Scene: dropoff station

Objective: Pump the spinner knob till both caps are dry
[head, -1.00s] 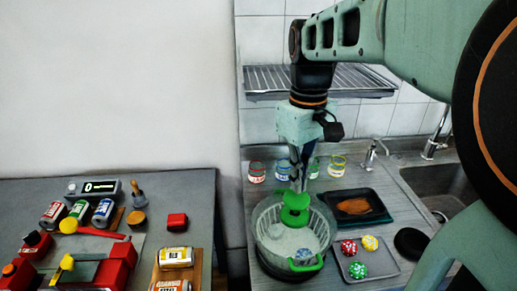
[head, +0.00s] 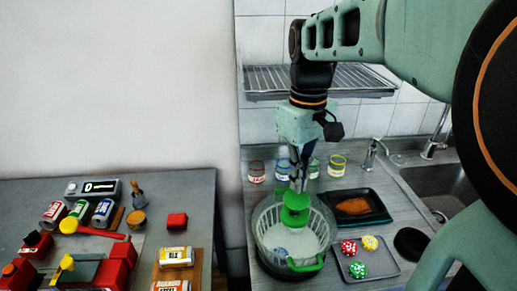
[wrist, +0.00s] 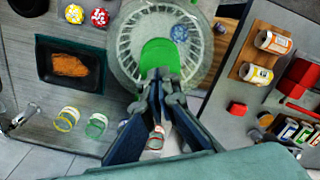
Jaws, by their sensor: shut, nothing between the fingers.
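The spinner is a clear ribbed bowl (head: 322,228) with a green knob (head: 295,214) at its centre, on the counter at right. My gripper (head: 297,182) points down right over the knob, shut and empty, its tips at or just above the green top; I cannot tell whether they touch. In the wrist view the shut fingers (wrist: 160,76) overlap the near edge of the knob (wrist: 160,56). One blue speckled cap (wrist: 180,33) shows inside the bowl in the wrist view. I make out no second cap inside; the knob and fingers hide part of the bowl.
A tray (head: 384,262) with red, yellow and green speckled caps sits right of the bowl. A black tray (head: 378,202) with a brown heap and several small jars (head: 337,166) stand behind. The sink (head: 451,178) is at right, a cluttered grey table (head: 190,195) at left.

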